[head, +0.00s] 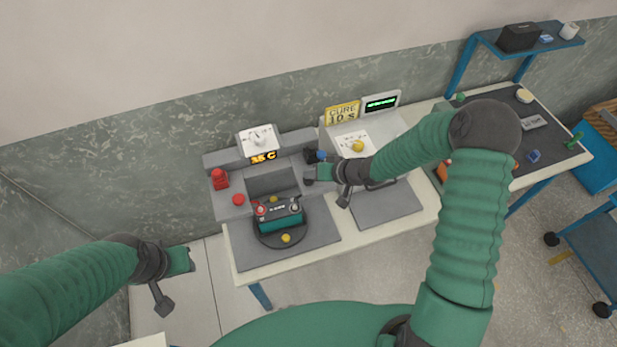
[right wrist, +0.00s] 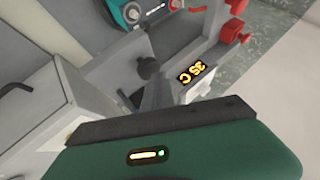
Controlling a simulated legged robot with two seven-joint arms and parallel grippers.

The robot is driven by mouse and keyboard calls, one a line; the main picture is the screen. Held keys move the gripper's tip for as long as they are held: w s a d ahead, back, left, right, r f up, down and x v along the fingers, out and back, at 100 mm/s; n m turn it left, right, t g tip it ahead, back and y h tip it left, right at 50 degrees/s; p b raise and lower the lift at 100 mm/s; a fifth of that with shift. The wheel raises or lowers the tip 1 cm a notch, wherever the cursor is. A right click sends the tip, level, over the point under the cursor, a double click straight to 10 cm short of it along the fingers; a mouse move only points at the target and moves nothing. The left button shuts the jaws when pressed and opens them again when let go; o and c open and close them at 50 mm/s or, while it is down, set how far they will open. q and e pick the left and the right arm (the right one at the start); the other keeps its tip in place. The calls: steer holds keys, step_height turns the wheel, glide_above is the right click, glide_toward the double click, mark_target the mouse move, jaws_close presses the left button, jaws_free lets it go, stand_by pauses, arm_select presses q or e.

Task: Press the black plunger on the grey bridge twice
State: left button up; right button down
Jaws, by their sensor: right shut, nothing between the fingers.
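The grey bridge (head: 222,158) stands at the back of the left table, with an orange "35 C" display (head: 263,157) and a white dial on it. The black plunger (right wrist: 148,68) is a small round knob in the right wrist view, left of the display. In the head view it is hard to separate from my gripper's dark tip. My right gripper (head: 309,174) is shut and empty, at the right part of the bridge, its tip close to the plunger. Contact cannot be told. My left gripper (head: 187,261) hangs left of the table; its jaws are unclear.
A teal battery pack (head: 280,217) sits on a round dark plate before the bridge. Red buttons (head: 238,199) stand at left. A white unit with a yellow knob (head: 357,146) and a yellow "CURE 10 s" sign (head: 343,113) stands to the right. A grey mat (head: 385,207) is bare.

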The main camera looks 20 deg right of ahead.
mark_target(311, 181)
steer(key=shift+f+b, duration=0.35)
steer(key=shift+f, duration=0.3)
stand_by(0.5)
steer(key=shift+a+r+p, duration=0.1)
steer(key=shift+r+p, duration=1.35)
steer(key=shift+p, duration=0.1)
steer(key=shift+r, duration=0.15)
step_height(311, 181, up, 5)
steer(key=p, duration=0.5)
steer(key=shift+p, duration=0.35)
steer(key=shift+f, duration=0.2)
